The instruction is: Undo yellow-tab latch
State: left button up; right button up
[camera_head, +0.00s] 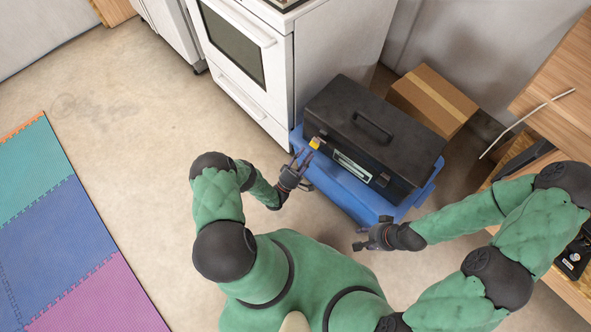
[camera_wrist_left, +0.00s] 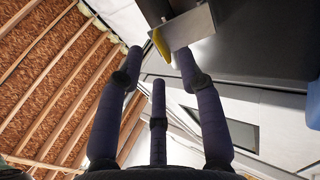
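A black toolbox (camera_head: 405,150) with a top handle stands on a blue base. Its yellow-tab latch (camera_head: 315,143) is at the left end of its front. In the left wrist view the yellow tab (camera_wrist_left: 161,45) hangs at the edge of a grey metal plate (camera_wrist_left: 190,30). My left gripper (camera_head: 297,163) is open and empty, its fingers pointing up at the latch from just below and left. In its wrist view the fingertips (camera_wrist_left: 159,60) are spread around the tab; contact cannot be told. My right gripper (camera_head: 366,236) appears open and empty, in front of the blue base.
The blue base (camera_head: 350,193) juts out in front of the toolbox. A white oven (camera_head: 245,55) stands close behind left, a cardboard box (camera_head: 432,98) behind right. A wooden shelf (camera_head: 555,65) with a white rod (camera_head: 525,123) is at right. Floor at left is clear beside coloured mats (camera_head: 60,235).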

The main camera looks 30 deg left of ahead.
pick_arm(q)
jog(key=v, duration=0.8)
jog(key=shift+s+f, duration=0.25)
jog(key=shift+s, duration=0.05)
jog(key=shift+a, duration=0.1)
